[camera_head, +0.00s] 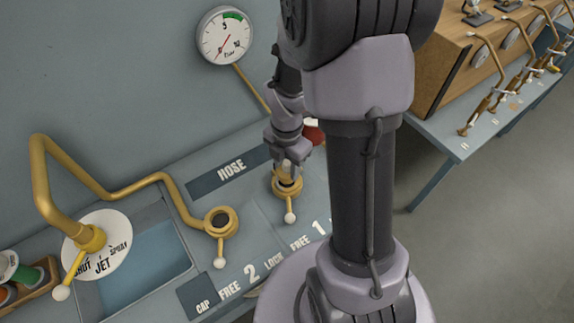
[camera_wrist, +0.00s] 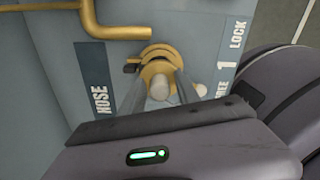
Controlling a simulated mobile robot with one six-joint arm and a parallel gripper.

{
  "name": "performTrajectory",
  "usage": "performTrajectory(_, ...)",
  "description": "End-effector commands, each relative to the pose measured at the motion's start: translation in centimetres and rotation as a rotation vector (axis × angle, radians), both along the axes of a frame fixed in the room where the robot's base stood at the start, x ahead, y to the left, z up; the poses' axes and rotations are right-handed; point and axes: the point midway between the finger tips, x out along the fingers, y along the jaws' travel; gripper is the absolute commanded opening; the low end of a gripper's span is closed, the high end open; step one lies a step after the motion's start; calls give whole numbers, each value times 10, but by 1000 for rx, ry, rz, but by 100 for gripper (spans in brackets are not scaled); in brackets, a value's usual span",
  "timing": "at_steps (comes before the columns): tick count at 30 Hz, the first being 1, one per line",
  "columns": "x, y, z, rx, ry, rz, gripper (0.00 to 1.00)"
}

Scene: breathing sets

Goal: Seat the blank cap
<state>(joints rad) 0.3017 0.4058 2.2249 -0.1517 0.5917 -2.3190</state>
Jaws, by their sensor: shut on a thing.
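My gripper (camera_head: 288,158) is over the brass coupling marked 1 (camera_head: 287,186), pointing down. In the wrist view its two fingers (camera_wrist: 160,92) are shut on the pale stem of the blank cap (camera_wrist: 160,88), in front of the brass coupling ring (camera_wrist: 162,58). The cap is at the coupling's mouth; I cannot tell whether it is fully down in it. Coupling 1 has a lever with a white ball (camera_head: 290,217) pointing toward the front, near the FREE marking. The lever ball also shows in the wrist view (camera_wrist: 202,90).
A second brass coupling (camera_head: 221,220) with a white-ball lever (camera_head: 219,263) stands to the left. A bent brass pipe (camera_head: 110,192) and a SHUT/JET/SPRAY dial (camera_head: 108,225) are further left. A pressure gauge (camera_head: 225,36) is on the wall. A red object (camera_head: 314,132) is partly hidden behind my gripper.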

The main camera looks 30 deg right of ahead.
Motion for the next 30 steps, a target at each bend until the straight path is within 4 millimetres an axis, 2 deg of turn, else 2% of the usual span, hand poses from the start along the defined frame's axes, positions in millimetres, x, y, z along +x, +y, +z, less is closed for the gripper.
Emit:
performTrajectory(14,0,0,-1,0,0,0,0)
performTrajectory(30,0,0,-15,0,0,0,0)
